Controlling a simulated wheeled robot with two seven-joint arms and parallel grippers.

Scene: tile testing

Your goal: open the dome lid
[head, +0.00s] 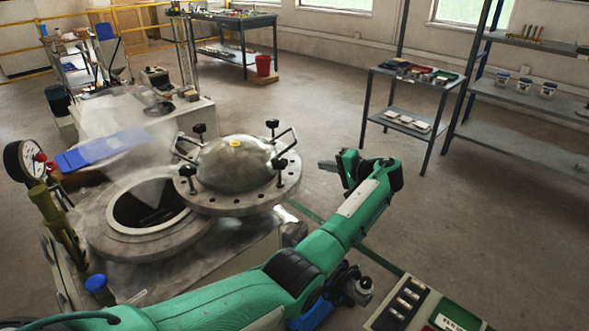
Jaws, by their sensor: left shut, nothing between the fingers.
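The dome lid (236,166) is a grey metal dome on a round flange with black clamp knobs, side handles and a yellow mark on top. It is swung to the right of the round vessel opening (148,204), whose dark inside shows. The lid's left edge overlaps the right part of the vessel rim (126,244). My left gripper (325,165) is to the right of the lid, apart from its handle, shut and empty. My green left arm crosses the foreground. My right gripper is not in view.
A pressure gauge (24,162) stands at the left. A blue panel (100,149) lies behind the opening. A small shelf table (410,80) and a tall rack (520,145) stand at the right. A tray (425,308) is at the lower right. Open floor lies behind the gripper.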

